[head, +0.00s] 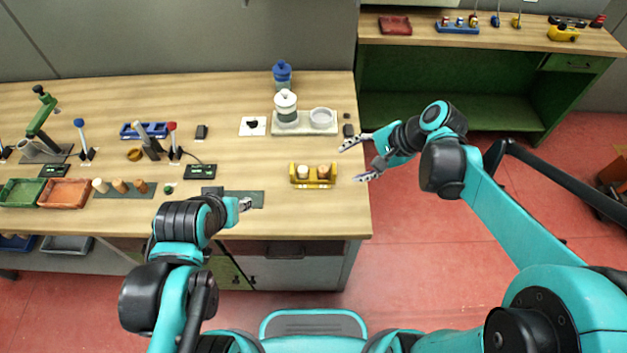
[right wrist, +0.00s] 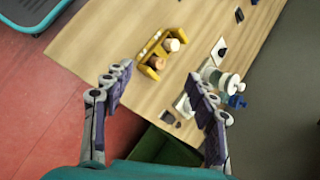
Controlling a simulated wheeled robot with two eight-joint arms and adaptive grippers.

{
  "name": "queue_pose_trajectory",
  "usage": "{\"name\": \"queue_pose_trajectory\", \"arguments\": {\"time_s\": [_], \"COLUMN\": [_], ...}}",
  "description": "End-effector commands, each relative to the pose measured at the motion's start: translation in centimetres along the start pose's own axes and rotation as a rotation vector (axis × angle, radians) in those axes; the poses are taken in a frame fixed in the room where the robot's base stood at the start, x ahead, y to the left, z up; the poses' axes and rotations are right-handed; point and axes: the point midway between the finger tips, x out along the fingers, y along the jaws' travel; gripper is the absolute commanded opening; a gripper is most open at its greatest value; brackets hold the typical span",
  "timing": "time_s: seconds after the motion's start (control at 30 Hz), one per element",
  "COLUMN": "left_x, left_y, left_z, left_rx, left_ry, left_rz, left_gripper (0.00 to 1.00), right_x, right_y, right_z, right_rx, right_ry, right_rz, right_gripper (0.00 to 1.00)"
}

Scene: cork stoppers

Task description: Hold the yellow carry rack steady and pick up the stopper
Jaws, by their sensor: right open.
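The yellow carry rack (head: 313,183) stands on the table near its right front part, with two stoppers in it. One is a pale stopper (head: 303,171) and the other a browner stopper (head: 323,171). In the right wrist view the rack (right wrist: 151,50) lies ahead, with the pale stopper (right wrist: 173,45) and the brown stopper (right wrist: 157,64). My right gripper (head: 356,159) is open and empty, at the table's right edge, to the right of the rack and apart from it. My left gripper (head: 245,204) is low over a dark mat, left of the rack; its fingers are too small to judge.
Behind the rack a tray (head: 288,127) holds a white-lidded jar (head: 286,104) and a white dish (head: 321,118). A blue-capped bottle (head: 282,73) stands farther back. Three stoppers stand on a dark mat (head: 112,194) at the left. The table between rack and tray is clear.

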Motion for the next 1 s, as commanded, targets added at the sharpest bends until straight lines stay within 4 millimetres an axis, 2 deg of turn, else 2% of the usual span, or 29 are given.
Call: {"name": "queue_pose_trajectory", "arguments": {"time_s": [0.03,0.27,0.5,0.73,1.0], "left_x": [1.0,3.2,5.5,6.7,7.0], "left_y": [0.0,0.0,0.0,0.0,0.0], "left_z": [0.7,2.3,4.0,4.8,5.0], "left_rx": [0.000,0.000,0.000,0.000,0.000], "left_ry": [0.000,0.000,0.000,0.000,0.000], "left_rz": [0.000,0.000,0.000,0.000,0.000], "left_gripper": [0.40,0.40,0.40,0.40,0.40], "right_x": [1.6,6.6,11.3,13.7,14.7], "right_y": [-0.2,-1.2,-0.3,1.2,1.8], "right_z": [-1.1,-4.2,-7.7,-9.7,-9.9], "right_rx": [0.067,0.363,0.617,0.747,0.785], "right_ry": [-0.046,-0.281,-0.534,-0.694,-0.747], "right_rz": [-0.015,-0.054,-0.050,-0.022,-0.006], "right_gripper": [0.57,0.57,0.57,0.57,0.57]}}
